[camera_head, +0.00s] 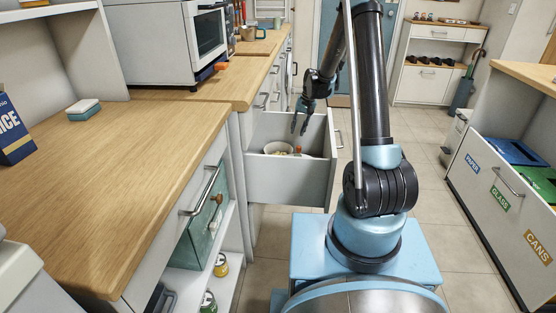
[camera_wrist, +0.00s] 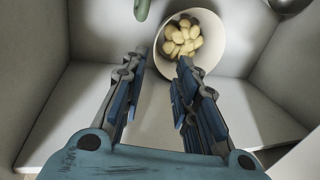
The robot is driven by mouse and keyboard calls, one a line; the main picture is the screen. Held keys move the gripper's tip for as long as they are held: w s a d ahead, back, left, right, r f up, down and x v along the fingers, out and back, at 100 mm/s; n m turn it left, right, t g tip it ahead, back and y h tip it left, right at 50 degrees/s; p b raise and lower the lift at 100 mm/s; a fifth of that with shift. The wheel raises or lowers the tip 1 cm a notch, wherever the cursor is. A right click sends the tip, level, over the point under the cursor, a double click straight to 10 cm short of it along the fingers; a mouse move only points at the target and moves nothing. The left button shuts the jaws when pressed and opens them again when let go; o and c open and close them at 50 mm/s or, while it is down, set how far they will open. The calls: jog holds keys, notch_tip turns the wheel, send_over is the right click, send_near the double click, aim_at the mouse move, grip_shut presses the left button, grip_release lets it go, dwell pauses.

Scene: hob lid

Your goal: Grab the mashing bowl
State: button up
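The mashing bowl (camera_wrist: 209,64) is white and round, with several pale yellow pieces (camera_wrist: 181,35) in it, probably potatoes. It lies in the open drawer and also shows in the head view (camera_head: 277,148). My gripper (camera_wrist: 160,62) is open, with its two fingers apart and nothing between them. It points down into the drawer. In the wrist view the bowl's near rim is just beyond the fingertips, a little to the right. In the head view my gripper (camera_head: 302,125) hangs over the drawer, right of the bowl. I cannot tell whether a finger touches the bowl.
The open drawer (camera_head: 285,184) has high walls around the bowl. A green rounded item (camera_wrist: 142,9) and a round metal item (camera_wrist: 288,4) lie near the bowl. A wooden counter (camera_head: 110,150) is on the left. Sorting bins (camera_head: 509,152) stand on the right.

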jog(key=shift+d+x, duration=0.15)
jog(key=shift+x, duration=3.5)
jog(key=shift+d+x, duration=0.1)
jog(key=shift+x, duration=3.5)
grip_shut()
